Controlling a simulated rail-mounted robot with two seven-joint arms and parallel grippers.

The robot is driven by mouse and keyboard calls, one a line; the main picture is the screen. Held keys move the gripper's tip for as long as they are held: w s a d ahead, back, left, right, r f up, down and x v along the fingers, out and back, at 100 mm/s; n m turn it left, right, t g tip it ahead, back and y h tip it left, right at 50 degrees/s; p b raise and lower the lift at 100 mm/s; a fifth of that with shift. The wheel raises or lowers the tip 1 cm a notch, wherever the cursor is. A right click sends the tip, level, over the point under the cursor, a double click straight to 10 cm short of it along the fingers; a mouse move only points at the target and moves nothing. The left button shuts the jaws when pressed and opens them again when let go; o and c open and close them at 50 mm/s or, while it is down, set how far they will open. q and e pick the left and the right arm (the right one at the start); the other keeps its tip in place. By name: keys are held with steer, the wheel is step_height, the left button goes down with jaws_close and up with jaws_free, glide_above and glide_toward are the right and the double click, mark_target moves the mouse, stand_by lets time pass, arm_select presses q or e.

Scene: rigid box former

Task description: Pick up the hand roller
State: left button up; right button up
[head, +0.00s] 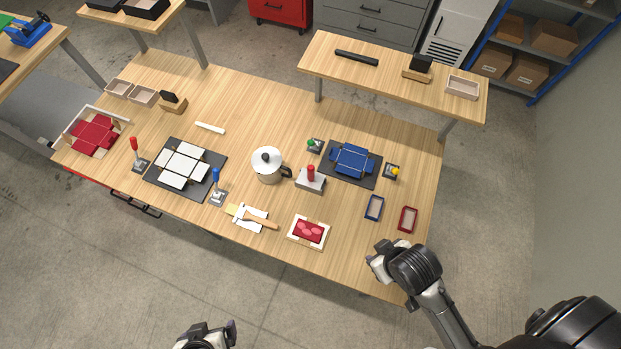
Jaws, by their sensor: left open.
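I cannot tell for certain which item is the hand roller. A dark piece rests on a small wooden block (173,106) at the back left of the main table, and a long black bar (356,58) lies on the raised shelf; both are too small to identify. My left gripper (207,334) is at the bottom edge, partly cut off, open and in front of the table, far from both. My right gripper (373,258) hangs by the table's front right edge; its finger gap is unclear.
The main table (235,100) holds a lidded metal pot (267,166), a brush (254,217), a red-handled grey block (311,180), a blue box blank (352,160) and coloured-handled clamps. The raised shelf (320,62) spans the back right. The table's back middle is mostly clear.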

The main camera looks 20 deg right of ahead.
arm_select(q)
steer(key=shift+c, duration=0.3)
steer(key=shift+a, duration=0.15)
steer(key=c, duration=0.6)
steer(key=shift+w, duration=0.1)
